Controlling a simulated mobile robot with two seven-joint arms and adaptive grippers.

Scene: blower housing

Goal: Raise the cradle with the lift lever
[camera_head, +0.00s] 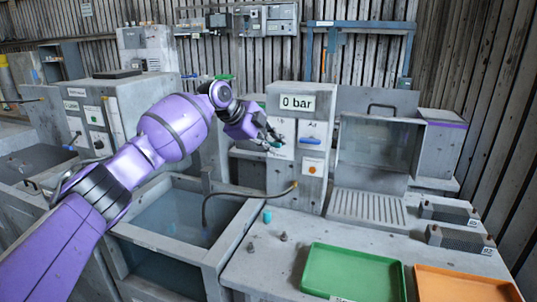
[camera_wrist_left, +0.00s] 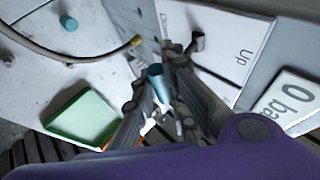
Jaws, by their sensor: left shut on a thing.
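My left gripper (camera_head: 270,138) reaches in from the left to the front of the grey "0 bar" housing (camera_head: 298,183). Its fingers (camera_wrist_left: 155,100) are shut on a teal-tipped grip, which I take to be the lift lever (camera_wrist_left: 156,76). The lever lies in front of a white plate (camera_wrist_left: 235,48) marked "Up", with a partly covered word at its other end. The fingers hide much of the lever. A tank of liquid (camera_head: 180,222) stands open at the left, and I cannot make out the cradle. My right gripper is in neither view.
A hose (camera_head: 225,192) runs from the housing over the tank's edge. A blue handle (camera_head: 311,142) is close right of my gripper. A clear-fronted chamber (camera_head: 376,145) stands further right. Green (camera_head: 352,272) and orange (camera_head: 465,284) trays lie in front. A small teal cap (camera_head: 267,217) stands on the bench.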

